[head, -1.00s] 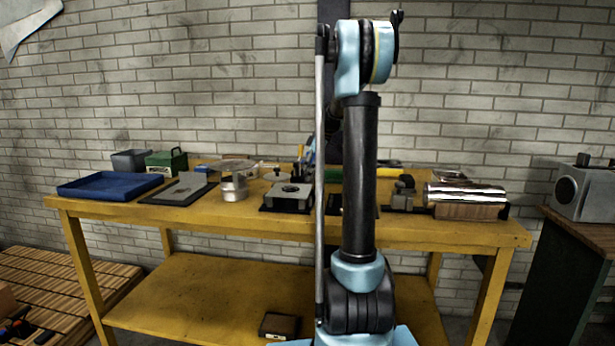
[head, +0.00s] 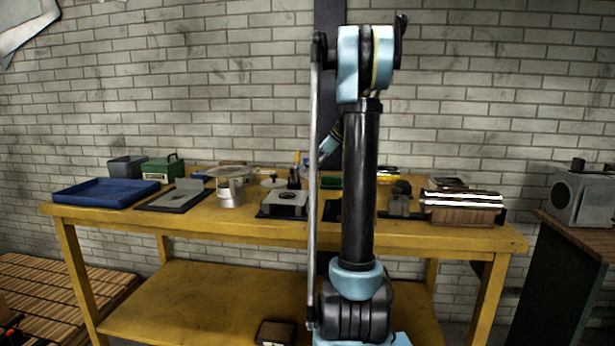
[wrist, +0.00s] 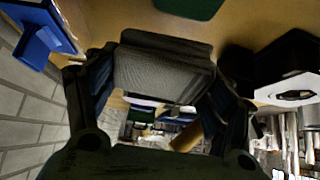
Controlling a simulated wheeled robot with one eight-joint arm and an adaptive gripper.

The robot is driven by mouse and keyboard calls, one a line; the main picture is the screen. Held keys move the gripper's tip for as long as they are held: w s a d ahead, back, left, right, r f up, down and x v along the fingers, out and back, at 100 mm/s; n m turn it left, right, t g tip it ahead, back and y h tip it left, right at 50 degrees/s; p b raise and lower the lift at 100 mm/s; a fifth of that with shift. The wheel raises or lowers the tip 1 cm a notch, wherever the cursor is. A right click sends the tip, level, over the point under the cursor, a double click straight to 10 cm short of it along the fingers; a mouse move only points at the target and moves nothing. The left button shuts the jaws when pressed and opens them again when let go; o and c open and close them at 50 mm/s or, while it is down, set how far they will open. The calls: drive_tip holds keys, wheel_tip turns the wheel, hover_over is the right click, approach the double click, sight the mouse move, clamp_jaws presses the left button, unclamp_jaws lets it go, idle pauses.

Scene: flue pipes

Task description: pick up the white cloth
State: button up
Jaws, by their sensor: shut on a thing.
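My gripper (wrist: 160,95) shows in the wrist view with its dark fingers at left and right. Between them is a grey, finely woven surface (wrist: 163,75) in shadow, which looks like the white cloth. The fingers are shut on it; its edges are partly covered by the dark finger parts. In the head view my gripper is hidden behind my upright arm, and I cannot make out the cloth on the table there.
The yellow workbench (head: 200,222) carries a blue tray (head: 105,192), a green box (head: 163,168), a metal canister (head: 231,192), a grey block on a dark mat (head: 287,203) and a shiny cylinder (head: 462,200). A grey machine (head: 580,197) stands at right. The brick wall is close behind.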

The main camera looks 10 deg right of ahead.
drive_tip(key=r, duration=0.2)
drive_tip(key=shift+s+d+r, duration=0.15)
drive_tip(key=shift+d+r, duration=0.2)
drive_tip(key=shift+d, duration=0.05)
drive_tip(key=s+d+r+h, duration=0.1)
drive_tip(key=s+d, duration=0.2)
drive_tip(key=d, duration=0.7)
drive_tip(key=s+d+r+g+h, duration=0.1)
drive_tip(key=s+d+h, duration=0.1)
drive_tip(key=d, duration=0.8)
drive_tip(key=shift+s, duration=0.75)
